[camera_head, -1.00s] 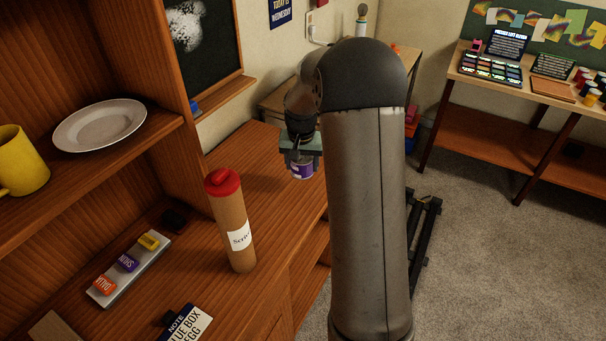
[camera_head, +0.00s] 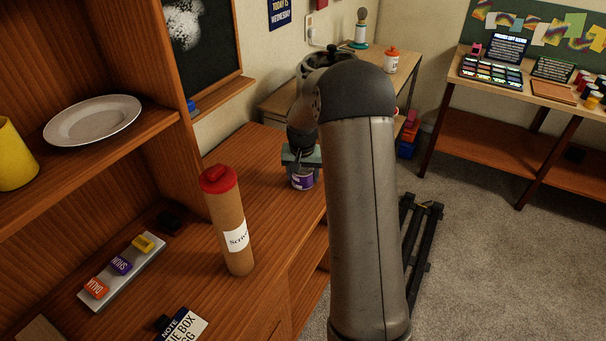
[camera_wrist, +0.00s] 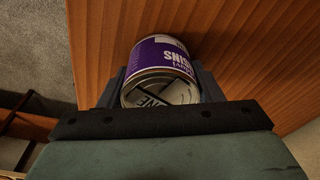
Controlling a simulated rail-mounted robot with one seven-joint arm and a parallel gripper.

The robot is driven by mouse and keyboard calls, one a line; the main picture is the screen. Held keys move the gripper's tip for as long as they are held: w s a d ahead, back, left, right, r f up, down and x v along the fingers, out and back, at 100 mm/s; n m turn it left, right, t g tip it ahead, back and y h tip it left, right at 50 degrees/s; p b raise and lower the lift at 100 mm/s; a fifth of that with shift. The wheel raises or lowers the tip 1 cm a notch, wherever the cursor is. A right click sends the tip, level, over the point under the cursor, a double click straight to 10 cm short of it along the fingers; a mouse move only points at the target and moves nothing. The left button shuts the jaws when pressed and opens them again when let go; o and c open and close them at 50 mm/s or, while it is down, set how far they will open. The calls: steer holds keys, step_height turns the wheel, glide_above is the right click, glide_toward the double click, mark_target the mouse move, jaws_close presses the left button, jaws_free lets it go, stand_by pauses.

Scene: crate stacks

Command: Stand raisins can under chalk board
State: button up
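The raisins can (camera_head: 302,181) is small and purple with white lettering and a metal end. In the wrist view the can (camera_wrist: 165,58) sits between the two fingers of my gripper (camera_wrist: 162,88), which is shut on it. In the head view my gripper (camera_head: 301,163) points down with the can over the wooden desk top, close to its right edge. Whether the can touches the wood is hard to tell. The chalk board (camera_head: 203,45) hangs on the wall at the upper left, with a white smudge and a wooden ledge below it.
A brown tube with a red cap (camera_head: 228,220) stands on the desk in front of the gripper. A tray of labelled blocks (camera_head: 122,270) and a note card (camera_head: 181,327) lie nearer. A shelf with a plate (camera_head: 92,120) is at left. The desk below the chalk board is clear.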

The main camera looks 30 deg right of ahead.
mark_target(302, 170)
steer(key=o, duration=0.4)
steer(key=r+p, duration=0.2)
steer(key=r, duration=0.1)
steer(key=s+r+p, duration=0.1)
steer(key=r+p, duration=0.1)
steer(key=r, duration=0.2)
steer(key=r+p, duration=0.2)
steer(key=r, duration=0.2)
steer(key=shift+s+a+r, duration=0.1)
steer(key=shift+s+a, duration=0.05)
steer(key=shift+a, duration=0.25)
steer(key=shift+s+a+r+p, duration=0.15)
steer(key=shift+r+p, duration=0.3)
steer(key=shift+r, duration=0.15)
steer(key=s+a+r+n, duration=0.2)
steer(key=s+a, duration=0.3)
steer(key=s, duration=0.5)
steer(key=s+a+r+n, duration=0.1)
steer(key=s+a, duration=0.4)
steer(key=s, duration=0.6)
steer(key=s+a+r+n+y, duration=0.1)
steer(key=s+a+r+n, duration=0.1)
steer(key=s+a, duration=0.4)
steer(key=shift+s+r+n+g, duration=0.2)
steer(key=shift+s+n, duration=0.15)
steer(key=shift+s, duration=0.75)
steer(key=shift+s+r+n+g, duration=0.1)
steer(key=shift+s+n+g, duration=0.2)
steer(key=shift+s, duration=0.8)
